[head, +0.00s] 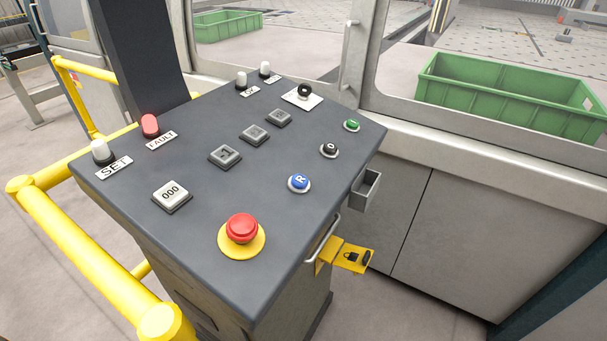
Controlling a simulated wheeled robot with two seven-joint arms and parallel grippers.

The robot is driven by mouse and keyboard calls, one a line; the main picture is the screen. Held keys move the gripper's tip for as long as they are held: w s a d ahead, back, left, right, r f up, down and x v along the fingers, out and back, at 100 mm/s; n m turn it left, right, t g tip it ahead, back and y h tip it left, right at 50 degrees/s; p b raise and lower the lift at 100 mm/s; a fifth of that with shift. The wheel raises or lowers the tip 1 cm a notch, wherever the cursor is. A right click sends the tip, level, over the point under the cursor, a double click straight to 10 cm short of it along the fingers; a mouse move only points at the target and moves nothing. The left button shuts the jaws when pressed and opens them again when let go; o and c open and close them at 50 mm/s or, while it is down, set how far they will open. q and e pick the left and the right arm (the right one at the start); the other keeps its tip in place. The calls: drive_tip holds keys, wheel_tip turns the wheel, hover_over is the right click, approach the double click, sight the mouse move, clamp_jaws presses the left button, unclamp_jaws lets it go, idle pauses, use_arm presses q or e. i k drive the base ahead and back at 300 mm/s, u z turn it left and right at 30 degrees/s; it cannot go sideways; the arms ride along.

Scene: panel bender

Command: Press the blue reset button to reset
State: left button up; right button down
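The blue reset button (299,182), marked with a white R, sits in a light ring on the right part of the dark grey control panel (215,255). It lies above and to the right of the red emergency stop (241,229) on its yellow disc. A black button (329,150) and a green button (352,125) are farther up along the same right side. Nothing covers the blue button. Neither of my grippers shows in the head view.
Yellow railings (90,258) run along the panel's left side. A yellow lock tag (351,257) and a small grey box (366,190) stick out on the right. A red FAULT lamp (150,126) stands at the panel's left. A green crate (510,101) is behind the window frame.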

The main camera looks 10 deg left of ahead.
sight(298, 181)
drive_tip(key=z, duration=0.4)
drive_tip(key=k, duration=0.55)
drive_tip(key=z, duration=1)
drive_tip(key=k, duration=1.65)
drive_tip(key=u, duration=0.2)
